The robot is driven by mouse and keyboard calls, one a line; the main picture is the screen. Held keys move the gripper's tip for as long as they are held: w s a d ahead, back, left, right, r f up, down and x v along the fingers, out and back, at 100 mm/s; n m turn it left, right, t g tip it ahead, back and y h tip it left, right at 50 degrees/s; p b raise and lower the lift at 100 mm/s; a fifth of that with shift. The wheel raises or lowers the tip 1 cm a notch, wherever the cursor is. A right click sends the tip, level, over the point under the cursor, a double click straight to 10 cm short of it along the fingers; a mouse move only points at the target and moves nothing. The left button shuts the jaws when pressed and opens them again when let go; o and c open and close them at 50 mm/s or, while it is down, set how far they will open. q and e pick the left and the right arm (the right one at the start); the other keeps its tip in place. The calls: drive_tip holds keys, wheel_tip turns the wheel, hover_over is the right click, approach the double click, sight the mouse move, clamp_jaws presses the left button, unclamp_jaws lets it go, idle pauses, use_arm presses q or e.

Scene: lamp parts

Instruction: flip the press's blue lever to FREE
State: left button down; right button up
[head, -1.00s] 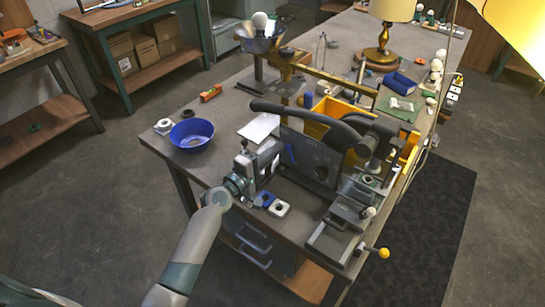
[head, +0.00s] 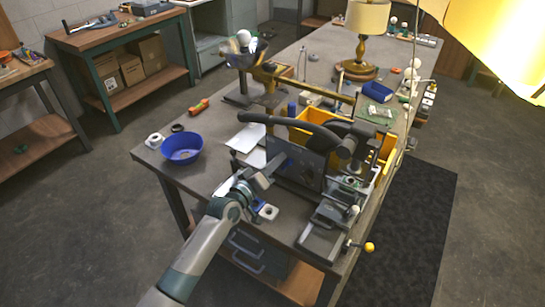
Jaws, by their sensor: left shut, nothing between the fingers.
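The press (head: 305,168) stands on the workbench, with a dark upright front panel and a long dark curved handle above it. Its blue lever is a small strip on the left part of the panel, mostly hidden or blurred by my gripper, so I cannot tell its position or read the labels. My left gripper (head: 272,168) is shut and empty, with its fingertips at the left edge of the panel, close to where the lever sits. I cannot tell whether it touches the lever. My right gripper is not in view.
A blue bowl (head: 182,150) stands to the left on the workbench. A yellow bin (head: 386,150) is behind the press. A brass lamp (head: 361,70) stands farther back. A yellow-knobbed handle (head: 369,247) sticks out at the front right.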

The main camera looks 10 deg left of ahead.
use_arm(q)
drive_tip(key=shift+s+d+f+m, duration=0.15)
drive_tip(key=shift+d+m, duration=0.2)
drive_tip(key=shift+m, duration=0.25)
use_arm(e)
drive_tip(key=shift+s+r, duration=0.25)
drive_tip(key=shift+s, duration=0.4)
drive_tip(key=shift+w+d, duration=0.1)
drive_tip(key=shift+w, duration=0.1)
